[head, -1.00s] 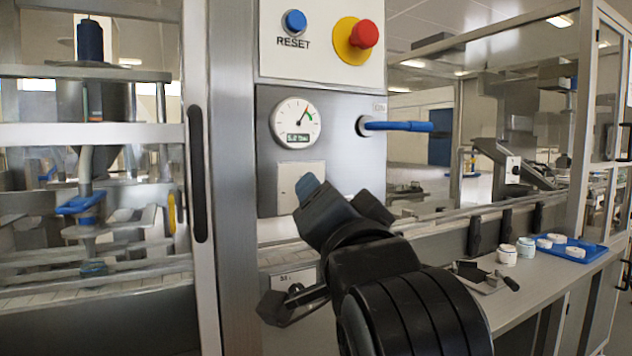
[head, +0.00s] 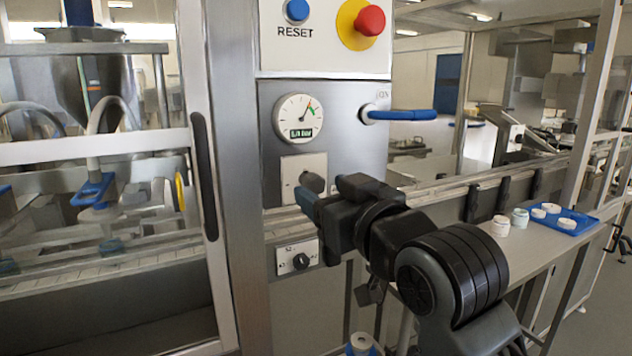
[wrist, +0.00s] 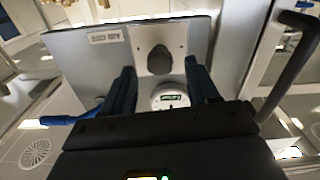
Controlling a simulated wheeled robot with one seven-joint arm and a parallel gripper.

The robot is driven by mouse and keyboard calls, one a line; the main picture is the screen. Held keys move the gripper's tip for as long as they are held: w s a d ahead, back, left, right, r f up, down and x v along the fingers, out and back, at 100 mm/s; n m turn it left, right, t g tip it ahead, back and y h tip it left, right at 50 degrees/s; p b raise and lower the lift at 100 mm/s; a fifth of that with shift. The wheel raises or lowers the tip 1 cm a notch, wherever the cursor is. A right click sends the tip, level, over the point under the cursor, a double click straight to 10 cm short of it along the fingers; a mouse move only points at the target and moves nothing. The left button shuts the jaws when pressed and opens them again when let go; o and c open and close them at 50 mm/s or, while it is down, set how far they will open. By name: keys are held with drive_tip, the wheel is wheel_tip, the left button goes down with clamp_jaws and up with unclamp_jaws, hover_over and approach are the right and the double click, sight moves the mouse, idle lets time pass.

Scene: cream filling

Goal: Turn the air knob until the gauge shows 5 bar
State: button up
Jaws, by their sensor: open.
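The round white gauge (head: 298,118) is on the grey panel in the head view. Its needle points up and right, beside a short green mark. Its small digital readout is blurred but seems to show about 5 bar. The dark grey knob (head: 313,181) sits on a light plate below the gauge. My gripper (head: 318,208) is open and empty, just below and right of the knob. In the wrist view, the knob (wrist: 160,60) stands ahead of the gap between the two fingers, with space on both sides. The gauge (wrist: 169,97) shows partly between the fingers.
A blue lever handle (head: 403,115) sticks out right of the gauge. A blue RESET button (head: 297,11) and red emergency button (head: 369,20) are above. Another black knob (head: 301,261) is below. White jars (head: 500,226) and a blue tray (head: 575,222) stand on the right bench.

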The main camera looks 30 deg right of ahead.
sight(317, 186)
drive_tip(key=shift+w, duration=1.85)
drive_tip(key=shift+c, duration=0.3)
drive_tip(key=c, duration=1)
drive_tip(key=shift+r+m+p, duration=0.15)
drive_tip(key=shift+m+p, duration=0.25)
drive_tip(key=shift+p, duration=0.2)
drive_tip(key=o, duration=1.1)
drive_tip(key=shift+c, duration=0.2)
